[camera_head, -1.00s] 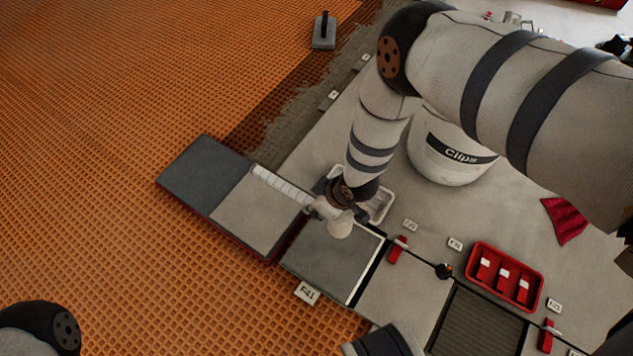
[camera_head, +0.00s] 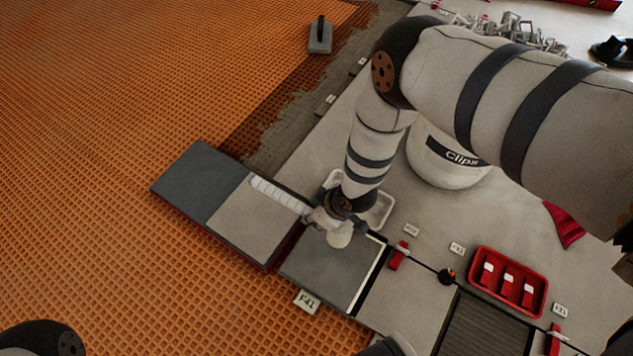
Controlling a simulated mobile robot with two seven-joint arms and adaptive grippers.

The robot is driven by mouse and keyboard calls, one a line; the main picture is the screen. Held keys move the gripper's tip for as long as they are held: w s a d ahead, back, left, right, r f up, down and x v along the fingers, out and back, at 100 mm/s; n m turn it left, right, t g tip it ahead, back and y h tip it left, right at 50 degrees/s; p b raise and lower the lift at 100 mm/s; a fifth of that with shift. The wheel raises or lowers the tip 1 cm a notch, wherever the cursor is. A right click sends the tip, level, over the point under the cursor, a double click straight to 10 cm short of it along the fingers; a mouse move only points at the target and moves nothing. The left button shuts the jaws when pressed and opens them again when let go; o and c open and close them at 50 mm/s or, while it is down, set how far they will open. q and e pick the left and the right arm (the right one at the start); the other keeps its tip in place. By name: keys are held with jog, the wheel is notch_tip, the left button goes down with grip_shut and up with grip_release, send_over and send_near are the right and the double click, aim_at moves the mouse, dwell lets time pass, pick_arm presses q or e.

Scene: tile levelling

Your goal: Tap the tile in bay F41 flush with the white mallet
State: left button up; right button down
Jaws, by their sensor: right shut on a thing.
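The grey tile in bay F41 (camera_head: 325,272) lies in the row of tiles, with a bright strip along its right edge. The F41 label (camera_head: 306,302) lies at its lower left. My right gripper (camera_head: 328,215) is shut on the white mallet (camera_head: 338,236). The mallet's pale head is over the upper part of the F41 tile, and its ribbed handle reaches left across the neighbouring light tile (camera_head: 250,222). I cannot tell whether the head touches the tile. My left gripper is not in view.
A red tray (camera_head: 508,282) with several red wedges stands at the right. A white Clips bucket (camera_head: 445,160) and a pale tray (camera_head: 379,212) stand behind the tiles. A dark tile (camera_head: 200,180) lies at the left end.

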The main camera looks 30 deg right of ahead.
notch_tip(320, 180, down, 6)
jog(key=b, duration=0.4)
notch_tip(320, 180, up, 6)
jog(key=p, duration=0.4)
jog(key=shift+r, duration=0.15)
jog(key=shift+f, duration=0.25)
